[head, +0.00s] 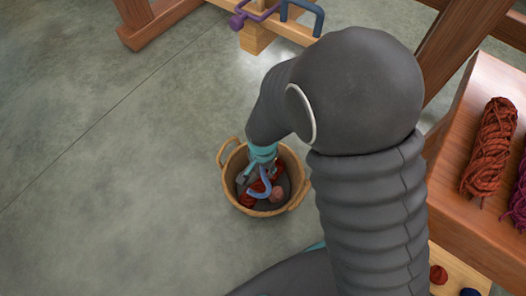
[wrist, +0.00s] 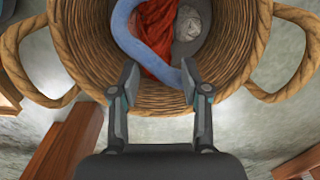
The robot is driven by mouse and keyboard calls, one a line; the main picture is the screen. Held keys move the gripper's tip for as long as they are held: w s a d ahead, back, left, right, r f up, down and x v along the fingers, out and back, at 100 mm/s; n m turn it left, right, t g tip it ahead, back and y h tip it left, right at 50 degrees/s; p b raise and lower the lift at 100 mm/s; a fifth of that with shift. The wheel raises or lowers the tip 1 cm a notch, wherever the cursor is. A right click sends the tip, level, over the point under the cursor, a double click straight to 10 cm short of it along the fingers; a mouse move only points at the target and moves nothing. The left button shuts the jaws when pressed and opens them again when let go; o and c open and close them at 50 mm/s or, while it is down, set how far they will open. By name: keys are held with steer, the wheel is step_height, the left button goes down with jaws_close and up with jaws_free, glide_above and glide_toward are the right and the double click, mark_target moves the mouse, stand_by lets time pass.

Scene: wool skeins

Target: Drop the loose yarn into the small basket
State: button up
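The small wicker basket (head: 285,205) stands on the floor with a handle on each side; its rim also shows in the wrist view (wrist: 65,45). My gripper (head: 258,180) points down over the basket. In the wrist view my gripper (wrist: 160,75) has its fingers spread wide apart. A curved light blue strand of yarn (wrist: 135,40) lies below the fingers, across the basket's inside, and its lower end passes by the right finger. Whether it touches that finger I cannot tell. Red yarn (wrist: 157,38) and a pale round ball (wrist: 187,22) lie in the basket.
A wooden bench (head: 470,150) with a rust-red skein (head: 492,145) and a purple skein stands at the right. The floor at left is clear.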

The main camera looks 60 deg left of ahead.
steer(key=o, duration=0.6)
steer(key=shift+o, duration=0.2)
steer(key=o, duration=0.4)
step_height(320, 180, up, 6)
steer(key=p, duration=0.3)
steer(key=shift+f+p, duration=0.25)
steer(key=shift+p, duration=0.05)
